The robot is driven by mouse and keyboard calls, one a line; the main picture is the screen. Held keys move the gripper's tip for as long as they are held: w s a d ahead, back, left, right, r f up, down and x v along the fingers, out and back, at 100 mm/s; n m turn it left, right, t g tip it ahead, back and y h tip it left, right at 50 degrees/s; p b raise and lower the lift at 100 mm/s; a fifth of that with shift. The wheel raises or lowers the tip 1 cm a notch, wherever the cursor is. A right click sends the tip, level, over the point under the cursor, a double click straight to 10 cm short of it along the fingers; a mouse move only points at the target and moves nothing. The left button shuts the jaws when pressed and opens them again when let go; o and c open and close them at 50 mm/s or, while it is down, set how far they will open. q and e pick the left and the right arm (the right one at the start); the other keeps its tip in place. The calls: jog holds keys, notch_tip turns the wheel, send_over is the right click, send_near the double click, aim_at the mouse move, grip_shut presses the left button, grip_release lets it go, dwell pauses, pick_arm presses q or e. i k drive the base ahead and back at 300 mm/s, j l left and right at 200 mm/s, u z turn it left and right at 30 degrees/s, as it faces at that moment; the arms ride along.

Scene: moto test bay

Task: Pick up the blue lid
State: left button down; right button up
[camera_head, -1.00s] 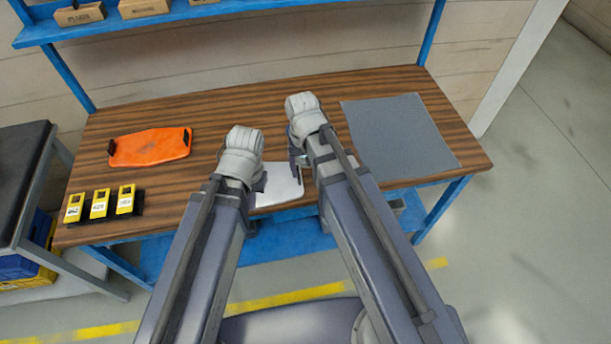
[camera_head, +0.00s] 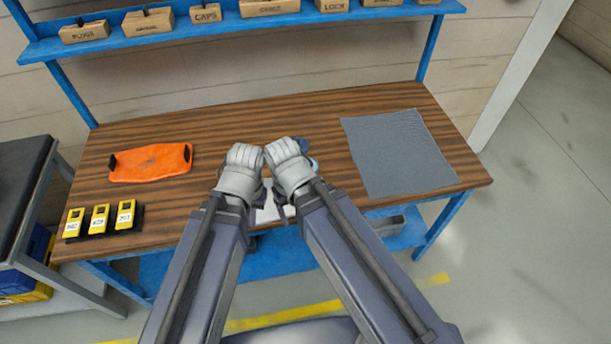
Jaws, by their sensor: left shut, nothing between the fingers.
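A small dark blue round piece (camera_head: 303,144) shows on the table just behind and right of my right wrist, partly hidden by it. A paler blue edge (camera_head: 314,164) shows just in front of it; I cannot tell which of these is the blue lid. My left gripper (camera_head: 259,192) is shut and empty, mostly hidden under its pale wrist, above the table's front part. My right wrist (camera_head: 287,165) leans in against it in the picture, and its fingers are hidden. A white flat tray (camera_head: 268,212) lies under both, largely covered.
An orange tray (camera_head: 150,163) and several yellow devices (camera_head: 100,218) are at the left of the wooden table. A grey mat (camera_head: 397,152) covers the right. A blue shelf (camera_head: 225,28) with labelled boxes stands behind. The table's back strip is clear.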

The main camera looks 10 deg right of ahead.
aim_at(304, 144)
jog(key=z, duration=0.35)
jog(key=i+l+u, duration=0.2)
jog(key=i+l, duration=0.15)
jog(key=l, duration=0.25)
jog(key=i+l+u, duration=0.1)
jog(key=l, duration=0.2)
jog(key=i+l+u, duration=0.1)
jog(key=i+l, duration=0.15)
jog(key=l, duration=0.1)
